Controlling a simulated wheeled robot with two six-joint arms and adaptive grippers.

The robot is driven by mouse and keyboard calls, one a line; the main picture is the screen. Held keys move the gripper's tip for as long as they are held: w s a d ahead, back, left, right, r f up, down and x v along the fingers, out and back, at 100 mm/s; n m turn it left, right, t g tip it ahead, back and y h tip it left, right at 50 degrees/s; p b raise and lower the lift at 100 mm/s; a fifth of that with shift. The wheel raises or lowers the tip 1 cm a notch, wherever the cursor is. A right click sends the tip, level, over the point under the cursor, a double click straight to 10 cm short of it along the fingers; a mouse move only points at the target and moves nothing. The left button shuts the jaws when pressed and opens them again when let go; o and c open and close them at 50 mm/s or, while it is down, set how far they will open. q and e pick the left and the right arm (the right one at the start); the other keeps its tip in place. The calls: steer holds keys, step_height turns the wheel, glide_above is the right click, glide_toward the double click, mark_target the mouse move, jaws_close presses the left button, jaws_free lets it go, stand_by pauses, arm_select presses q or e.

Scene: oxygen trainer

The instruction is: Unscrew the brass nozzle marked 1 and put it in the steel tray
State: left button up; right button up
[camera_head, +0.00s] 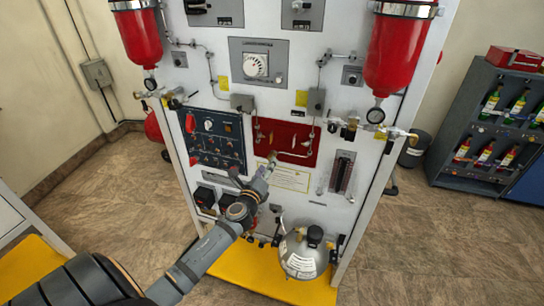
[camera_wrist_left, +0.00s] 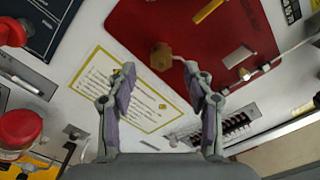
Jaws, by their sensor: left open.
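A brass hex-shaped nozzle (camera_wrist_left: 161,56) sits at the lower edge of the red panel (camera_wrist_left: 190,35) in the left wrist view. A thin tube runs from it to the right. No number is readable on it. My left gripper (camera_wrist_left: 160,78) is open, its two fingers on either side of the line to the nozzle and a little short of it, with nothing between them. The steel tray cannot be made out. My right gripper is out of view.
A yellow-bordered label (camera_head: 290,179) lies below the red panel. A blue switch panel (camera_head: 212,138) is to the left, a flowmeter block (camera_head: 342,172) to the right. A silver tank (camera_head: 303,257) stands on the yellow base (camera_head: 250,276). Red cylinders (camera_head: 400,50) hang above.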

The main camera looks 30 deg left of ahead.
arm_select(q)
steer(key=shift+r+m, duration=0.1)
steer(key=shift+m, duration=0.8)
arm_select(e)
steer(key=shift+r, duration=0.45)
arm_select(q)
steer(key=shift+m+p, duration=0.35)
steer(key=shift+m, duration=0.25)
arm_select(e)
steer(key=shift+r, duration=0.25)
arm_select(q)
steer(key=shift+x, duration=1.9)
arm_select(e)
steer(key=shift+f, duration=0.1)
